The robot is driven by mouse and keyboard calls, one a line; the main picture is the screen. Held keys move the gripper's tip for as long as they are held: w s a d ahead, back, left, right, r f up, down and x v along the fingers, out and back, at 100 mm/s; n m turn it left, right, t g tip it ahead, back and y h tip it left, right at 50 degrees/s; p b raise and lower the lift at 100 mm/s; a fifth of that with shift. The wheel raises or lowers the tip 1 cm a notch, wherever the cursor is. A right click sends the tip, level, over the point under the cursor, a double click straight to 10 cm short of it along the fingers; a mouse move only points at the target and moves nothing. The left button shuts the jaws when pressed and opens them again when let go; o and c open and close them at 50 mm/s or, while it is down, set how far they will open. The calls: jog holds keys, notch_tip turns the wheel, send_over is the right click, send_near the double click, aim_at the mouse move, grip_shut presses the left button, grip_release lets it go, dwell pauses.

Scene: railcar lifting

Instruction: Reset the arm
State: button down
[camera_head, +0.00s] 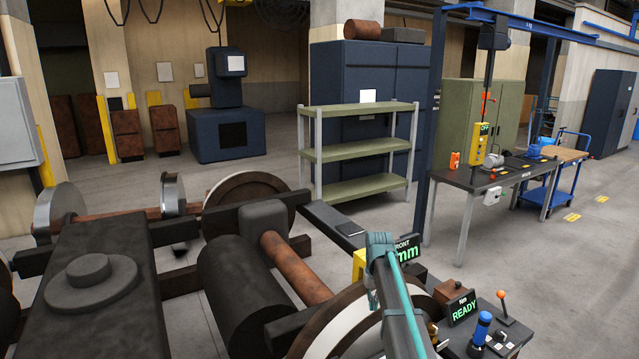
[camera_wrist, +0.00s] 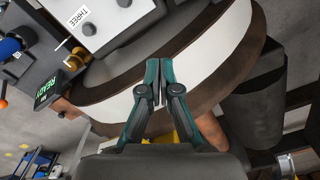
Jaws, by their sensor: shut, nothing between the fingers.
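My gripper (camera_wrist: 159,68) shows in the middle of the wrist view, with its teal and dark fingers closed together and nothing between them. It is in front of a large wheel with a white band (camera_wrist: 110,105). In the head view, part of my teal and grey arm reaches up from the bottom right of centre, over the wheel and beside the control panel. I cannot make out the fingertips clearly there.
A control panel carries a READY display (camera_head: 462,308), a blue-topped knob (camera_head: 482,325) and an orange-tipped lever (camera_head: 502,302). The bogie with its dark cylinder (camera_head: 238,295) fills the lower left. A green shelf (camera_head: 360,150) and a workbench (camera_head: 468,181) stand behind, with bare floor between.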

jog(key=s+f+g+b, duration=0.2)
jog(key=s+f, duration=1.3)
jog(key=s, duration=0.5)
jog(key=s+f+g+b, duration=0.2)
jog(key=s+f, duration=1.3)
jog(key=s, duration=0.6)
jog(key=s+f+g+b, duration=0.2)
jog(key=s+f, duration=1.3)
jog(key=s, duration=0.5)
jog(key=shift+s+f+g, duration=0.15)
jog(key=shift+g, duration=0.25)
